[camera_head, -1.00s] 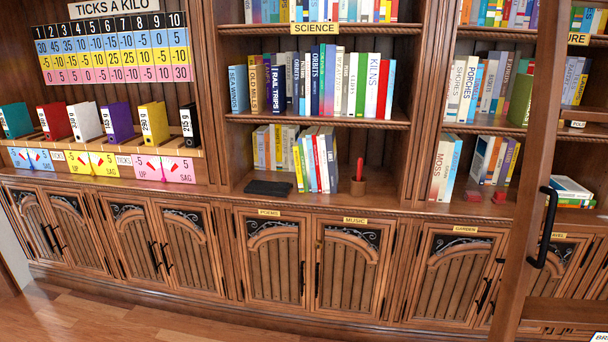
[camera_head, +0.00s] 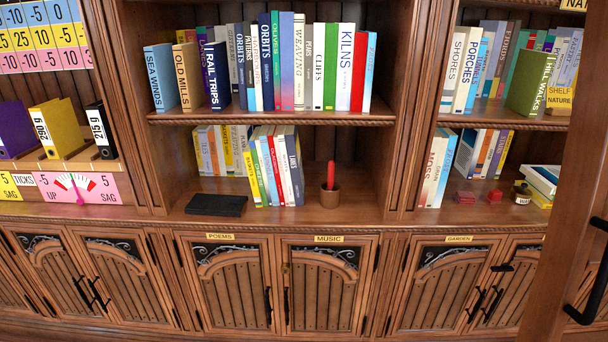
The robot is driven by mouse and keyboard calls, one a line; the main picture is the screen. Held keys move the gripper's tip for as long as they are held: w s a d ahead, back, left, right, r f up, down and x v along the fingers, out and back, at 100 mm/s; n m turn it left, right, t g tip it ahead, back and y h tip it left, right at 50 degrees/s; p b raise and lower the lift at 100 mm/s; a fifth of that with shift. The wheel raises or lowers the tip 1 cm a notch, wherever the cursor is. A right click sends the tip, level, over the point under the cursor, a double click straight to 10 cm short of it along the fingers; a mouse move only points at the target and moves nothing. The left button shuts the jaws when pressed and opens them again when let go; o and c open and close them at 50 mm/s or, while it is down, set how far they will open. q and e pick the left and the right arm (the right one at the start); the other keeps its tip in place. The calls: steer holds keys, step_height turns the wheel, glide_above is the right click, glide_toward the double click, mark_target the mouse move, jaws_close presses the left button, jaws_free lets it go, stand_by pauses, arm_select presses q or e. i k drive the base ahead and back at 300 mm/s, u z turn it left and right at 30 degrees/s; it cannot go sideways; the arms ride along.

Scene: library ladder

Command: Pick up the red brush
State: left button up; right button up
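The red brush (camera_head: 331,175) stands upright in a small brown pot (camera_head: 330,197) on the lower counter shelf, in the middle bay. Only its red upper part shows; its lower end is hidden in the pot. The pot is to the right of a leaning row of books (camera_head: 276,165) and apart from them. Neither of my grippers is in the head view.
A dark flat pad (camera_head: 216,205) lies left of the books. Red blocks (camera_head: 494,196) and a small dark bottle (camera_head: 522,193) are in the right bay. A wooden ladder rail (camera_head: 566,200) with a black handle (camera_head: 592,272) stands at the right. The counter beside the pot is clear.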

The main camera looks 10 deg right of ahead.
mark_target(332, 165)
steer(key=z, duration=0.65)
steer(key=i, duration=1.05)
steer(key=z, duration=1)
